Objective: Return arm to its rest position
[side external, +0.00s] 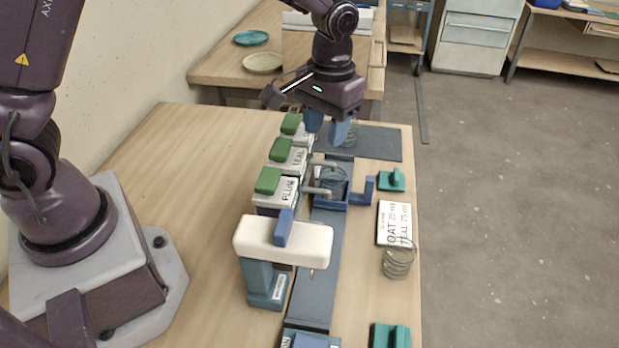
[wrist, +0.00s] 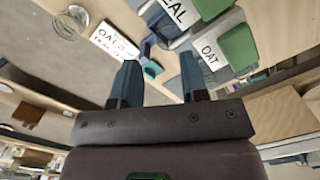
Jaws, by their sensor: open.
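My gripper (side external: 327,128) hangs at the far end of the bench, above the dark mat (side external: 378,144), its blue fingers apart. In the wrist view my gripper (wrist: 158,82) shows nothing between its fingertips. Just to its left in the side view is a row of white dispensers with green tops; the label of the nearest (side external: 276,190) reads PLUM and the middle one (side external: 288,157) reads TEAL. The wrist view shows the OAT dispenser (wrist: 238,45) close beside the fingers. A bucket (side external: 333,181) sits in a blue holder on the rail, apart from my gripper.
A white-topped stand (side external: 283,242) rises beside the grey rail (side external: 312,285). A card (side external: 394,222) reading OAT 25 and TEAL 75, a wire coil (side external: 398,261) and teal blocks (side external: 392,179) line the right edge. Bare bench lies left of the dispensers.

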